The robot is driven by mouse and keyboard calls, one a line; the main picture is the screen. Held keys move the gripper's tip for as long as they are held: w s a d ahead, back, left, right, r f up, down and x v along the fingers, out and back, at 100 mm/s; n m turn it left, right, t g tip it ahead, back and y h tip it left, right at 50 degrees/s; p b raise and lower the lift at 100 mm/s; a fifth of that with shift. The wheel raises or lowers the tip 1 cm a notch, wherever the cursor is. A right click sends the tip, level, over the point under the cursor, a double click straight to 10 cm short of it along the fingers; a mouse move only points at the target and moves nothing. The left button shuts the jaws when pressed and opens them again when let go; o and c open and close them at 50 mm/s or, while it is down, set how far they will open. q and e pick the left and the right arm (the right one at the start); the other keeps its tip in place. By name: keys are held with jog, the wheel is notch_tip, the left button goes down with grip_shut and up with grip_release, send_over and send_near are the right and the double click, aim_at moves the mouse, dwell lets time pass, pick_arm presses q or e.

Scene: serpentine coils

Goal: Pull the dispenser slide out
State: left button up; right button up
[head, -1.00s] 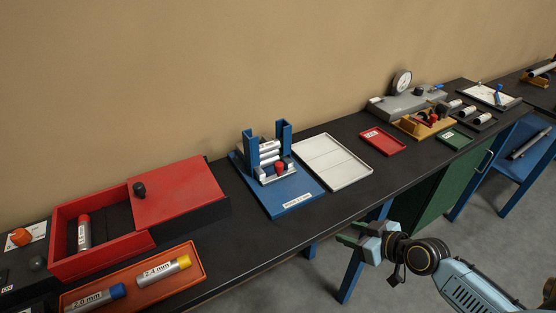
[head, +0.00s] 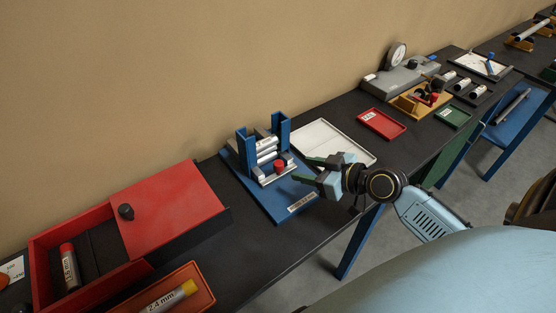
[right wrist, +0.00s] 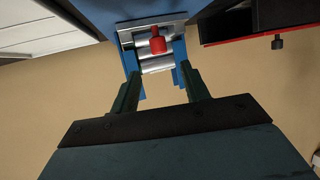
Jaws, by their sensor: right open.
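The blue dispenser (head: 247,155) stands on a blue base plate (head: 262,200) with a label at its front edge. Silver cylinders (head: 267,150) are stacked between its uprights. The slide (head: 266,180) is a pale metal piece low in the dispenser, with a red knob (head: 280,166) on it. My right gripper (head: 316,170) is open and empty, to the right of the knob and apart from it. In the right wrist view the red knob (right wrist: 158,40) shows beyond and between the open fingers (right wrist: 158,88). My left gripper is not in view.
A white tray (head: 362,155) lies behind my right gripper. A red box with a sliding lid (head: 165,205) and an orange tray (head: 205,296) stand to the left. A red tray (head: 383,123) and a dial gauge stand (head: 400,78) are farther right. The black bench's front edge is close.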

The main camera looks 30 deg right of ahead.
aim_at(281, 164)
jog(key=x, duration=0.9)
jog(key=shift+p, duration=0.4)
jog(key=shift+w+a+f, duration=0.1)
jog(key=shift+w+f, duration=0.05)
jog(key=shift+w, duration=0.2)
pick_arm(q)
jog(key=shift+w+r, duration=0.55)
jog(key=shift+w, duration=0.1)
pick_arm(e)
grip_shut()
